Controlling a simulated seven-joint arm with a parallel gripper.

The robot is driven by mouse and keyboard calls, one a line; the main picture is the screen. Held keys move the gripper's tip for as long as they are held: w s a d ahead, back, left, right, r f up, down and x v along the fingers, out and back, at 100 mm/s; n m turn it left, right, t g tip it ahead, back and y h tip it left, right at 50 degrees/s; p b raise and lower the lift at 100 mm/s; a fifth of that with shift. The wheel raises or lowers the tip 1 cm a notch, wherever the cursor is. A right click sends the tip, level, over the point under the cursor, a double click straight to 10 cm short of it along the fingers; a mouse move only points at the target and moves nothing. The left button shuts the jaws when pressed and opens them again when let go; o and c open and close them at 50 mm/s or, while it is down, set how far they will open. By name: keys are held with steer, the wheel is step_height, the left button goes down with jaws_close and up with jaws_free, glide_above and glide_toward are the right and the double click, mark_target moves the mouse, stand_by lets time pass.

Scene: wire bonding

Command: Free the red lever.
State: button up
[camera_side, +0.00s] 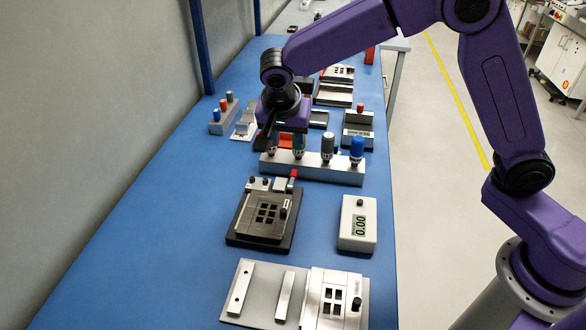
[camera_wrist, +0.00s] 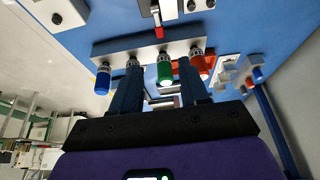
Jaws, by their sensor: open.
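The red lever (camera_side: 293,175) is a small red-tipped bar at the back edge of the dark-based clamp fixture (camera_side: 240,236) with the slotted metal plate. It also shows near the top of the wrist view (camera_wrist: 159,32). My gripper (camera_side: 284,150) is over the tool rack behind that fixture, away from the lever. In the wrist view my gripper (camera_wrist: 160,85) is open, with its fingers on either side of the green-capped tool (camera_wrist: 165,71). I cannot tell whether either finger touches it. The fingertips are partly hidden in the side view.
The silver tool rack (camera_side: 312,174) also holds a blue-capped tool (camera_side: 357,148) and a grey-capped one (camera_side: 327,148). A white meter (camera_side: 358,224) stands right of the clamp fixture. A metal plate fixture (camera_side: 255,290) lies in front. Blue bench to the left is clear.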

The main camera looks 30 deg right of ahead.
mark_target(294, 173)
steer(key=x, duration=1.5)
steer(key=shift+f, duration=0.15)
jaws_close()
